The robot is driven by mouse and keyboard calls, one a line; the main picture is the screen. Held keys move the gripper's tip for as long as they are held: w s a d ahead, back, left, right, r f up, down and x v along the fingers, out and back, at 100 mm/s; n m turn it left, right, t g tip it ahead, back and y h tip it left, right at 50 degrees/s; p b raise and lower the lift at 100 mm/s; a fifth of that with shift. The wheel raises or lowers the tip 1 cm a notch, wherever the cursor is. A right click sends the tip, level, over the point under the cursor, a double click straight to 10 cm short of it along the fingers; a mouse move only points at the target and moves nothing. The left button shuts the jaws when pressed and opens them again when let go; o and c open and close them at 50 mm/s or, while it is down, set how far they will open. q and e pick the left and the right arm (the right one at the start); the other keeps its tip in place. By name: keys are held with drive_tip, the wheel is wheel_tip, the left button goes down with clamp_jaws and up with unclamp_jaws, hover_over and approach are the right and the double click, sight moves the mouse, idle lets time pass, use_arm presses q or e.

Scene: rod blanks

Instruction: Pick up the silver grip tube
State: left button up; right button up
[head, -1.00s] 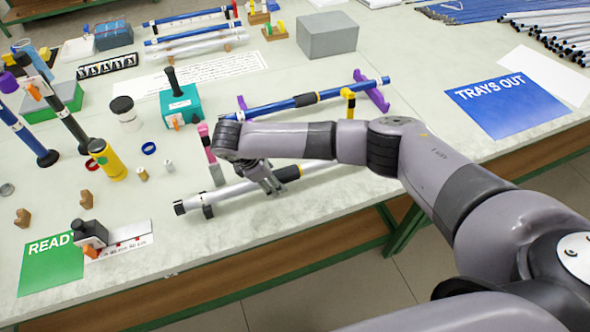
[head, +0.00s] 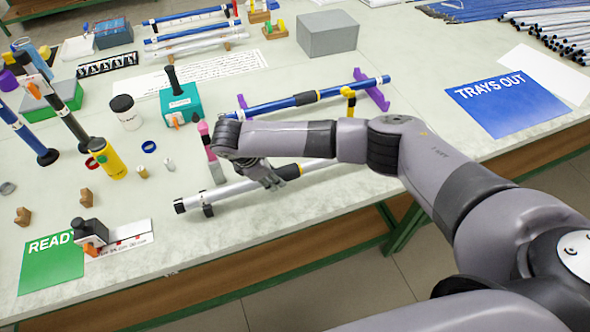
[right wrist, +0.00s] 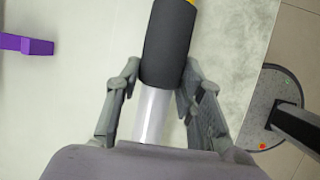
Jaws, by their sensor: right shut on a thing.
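The silver grip tube (head: 232,191) lies near the table's front edge, with a black grip (head: 288,172) along it and a black end cap at its left end. My right gripper (head: 270,181) is over the tube, just left of the black grip. In the right wrist view, the silver tube (right wrist: 151,116) runs between the two fingers of my right gripper (right wrist: 160,92), with the black grip (right wrist: 167,45) just beyond. The gripper is shut on the tube. The hand hides part of the tube in the head view. My left gripper is out of view.
A blue tube (head: 275,104) rests on purple and yellow supports behind my right arm. A pink-topped post (head: 210,150) stands close left of my gripper. A yellow bottle (head: 107,160) and a teal box (head: 181,107) stand farther left.

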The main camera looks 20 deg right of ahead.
wheel_tip(320, 180, up, 20)
drive_tip(key=shift+b, duration=0.4)
idle(0.5)
drive_tip(key=shift+f+b, duration=1.25)
drive_tip(key=shift+f, duration=7.75)
drive_tip(key=shift+f, duration=0.9)
drive_tip(key=shift+r, duration=0.15)
